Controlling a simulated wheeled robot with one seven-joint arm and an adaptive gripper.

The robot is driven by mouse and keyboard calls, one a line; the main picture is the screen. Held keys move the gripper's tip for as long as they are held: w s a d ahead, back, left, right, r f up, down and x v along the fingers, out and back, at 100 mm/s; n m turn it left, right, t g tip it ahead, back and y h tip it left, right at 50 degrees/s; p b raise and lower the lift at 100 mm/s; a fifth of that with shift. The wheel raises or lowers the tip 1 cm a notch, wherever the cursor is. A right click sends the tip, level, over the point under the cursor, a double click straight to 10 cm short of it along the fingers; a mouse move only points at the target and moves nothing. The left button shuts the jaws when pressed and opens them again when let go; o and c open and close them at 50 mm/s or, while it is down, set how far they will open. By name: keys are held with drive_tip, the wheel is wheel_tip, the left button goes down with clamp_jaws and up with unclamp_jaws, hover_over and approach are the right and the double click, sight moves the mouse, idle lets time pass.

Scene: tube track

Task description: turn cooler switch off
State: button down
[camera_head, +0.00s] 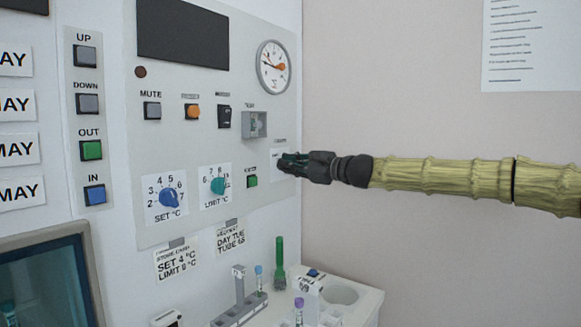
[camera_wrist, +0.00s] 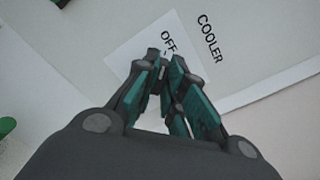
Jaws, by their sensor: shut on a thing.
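The cooler switch sits on a white label plate (camera_wrist: 130,48) on the panel's right part. In the wrist view the words COOLER (camera_wrist: 210,38) and OFF (camera_wrist: 168,42) show just past my fingertips. My gripper (camera_wrist: 166,62) has its fingertips close together at the switch, on a small light piece between them. The switch is mostly hidden by the fingers, so its position cannot be told. In the head view my gripper (camera_head: 285,163) reaches in from the right and meets the panel at the plate.
The grey panel (camera_head: 215,90) also bears a round gauge (camera_head: 273,67), a blue SET dial (camera_head: 169,197), a teal LIMIT dial (camera_head: 217,186) and several buttons. Below stands a white bench with a tube rack (camera_head: 240,305) and a green tube (camera_head: 279,262).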

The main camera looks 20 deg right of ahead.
drive_tip(key=shift+f, duration=0.1)
drive_tip(key=c, duration=1.5)
unclamp_jaws()
drive_tip(key=shift+d, duration=0.1)
drive_tip(key=shift+s, duration=0.1)
drive_tip(key=v, duration=1.2)
drive_tip(key=shift+d, duration=0.1)
